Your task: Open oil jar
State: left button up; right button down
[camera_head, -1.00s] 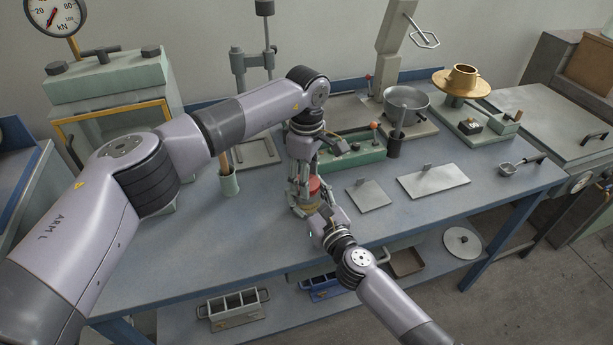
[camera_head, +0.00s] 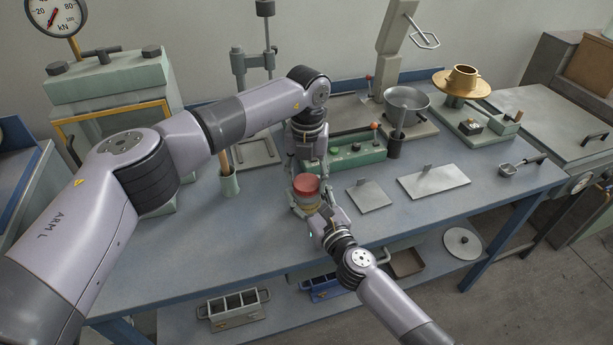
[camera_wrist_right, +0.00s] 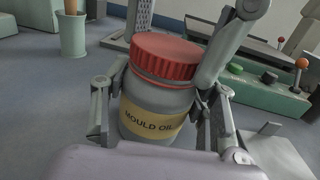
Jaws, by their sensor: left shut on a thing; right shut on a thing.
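The oil jar (camera_wrist_right: 158,104) stands upright, a grey body with a yellow "MOULD OIL" label and a red ribbed lid (camera_wrist_right: 166,58). It also shows in the head view, with the lid (camera_head: 306,184) on top. My right gripper (camera_head: 312,208) is shut around the jar's body from the front right; its fingers flank the jar in the wrist view. My left gripper (camera_head: 304,174) comes down from above and behind and is shut on the lid. Its fingers are partly hidden in the head view. The lid sits on the jar; whether it is loosened I cannot tell.
A green button box (camera_head: 350,152) stands close behind the jar. Two flat metal plates (camera_head: 433,181) lie to the right, and a green cup (camera_head: 229,182) stands to the left. The blue bench top (camera_head: 200,245) is clear at the front left.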

pick_arm(q)
jog(key=n, duration=0.5)
jog(key=shift+n, duration=0.4)
jog(key=n, duration=0.8)
jog(key=shift+n, duration=0.4)
jog(key=n, duration=0.4)
jog(key=shift+w, duration=0.1)
jog(key=shift+r, duration=0.15)
jog(key=shift+r, duration=1)
